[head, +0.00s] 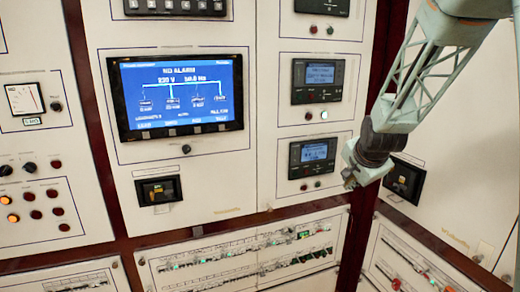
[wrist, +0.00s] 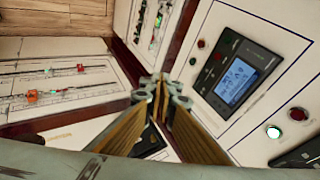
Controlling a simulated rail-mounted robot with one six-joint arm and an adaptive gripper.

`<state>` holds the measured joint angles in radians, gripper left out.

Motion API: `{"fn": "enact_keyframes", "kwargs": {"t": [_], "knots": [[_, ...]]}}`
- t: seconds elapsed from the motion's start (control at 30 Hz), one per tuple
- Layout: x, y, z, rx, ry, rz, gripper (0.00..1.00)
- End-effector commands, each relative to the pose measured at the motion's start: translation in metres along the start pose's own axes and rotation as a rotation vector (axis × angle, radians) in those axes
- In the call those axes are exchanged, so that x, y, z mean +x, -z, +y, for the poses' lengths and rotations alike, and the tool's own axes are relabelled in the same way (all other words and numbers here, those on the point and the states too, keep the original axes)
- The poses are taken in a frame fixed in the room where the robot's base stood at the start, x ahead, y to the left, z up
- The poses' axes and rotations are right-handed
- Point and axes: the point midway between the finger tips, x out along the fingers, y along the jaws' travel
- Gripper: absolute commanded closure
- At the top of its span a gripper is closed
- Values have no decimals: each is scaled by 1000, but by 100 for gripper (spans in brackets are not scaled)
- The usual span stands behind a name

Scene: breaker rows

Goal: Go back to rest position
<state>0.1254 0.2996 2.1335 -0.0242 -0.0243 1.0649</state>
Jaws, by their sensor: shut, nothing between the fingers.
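My gripper (head: 350,181) hangs at the end of my arm in front of the right part of the panel wall in the head view. It is just right of the lower small display unit (head: 313,152). In the wrist view the fingers of my gripper (wrist: 161,88) are together with nothing between them. A display unit (wrist: 235,80) with a lit screen lies to their right. A black switch (wrist: 149,141) is partly hidden behind the fingers.
A large blue screen (head: 178,95) is on the centre panel, with a black switch (head: 158,190) below it. Another black switch (head: 404,180) is right of my gripper. Breaker rows (head: 240,255) run along the lower panels. Lamps and buttons (head: 35,205) are at left.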

Motion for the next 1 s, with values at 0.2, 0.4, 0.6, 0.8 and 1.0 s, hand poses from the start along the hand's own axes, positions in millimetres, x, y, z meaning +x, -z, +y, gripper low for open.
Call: {"fn": "enact_keyframes", "kwargs": {"t": [0.2, 0.4, 0.6, 0.8, 1.0], "knots": [[-45, -14, 7, -92, -21, -20, 100], [-84, -26, 18, -177, -42, -41, 100], [-122, -40, 31, -261, -60, -64, 100], [-160, -54, 46, -347, -77, -89, 100], [-196, -69, 64, -431, -93, -115, 100]]}}
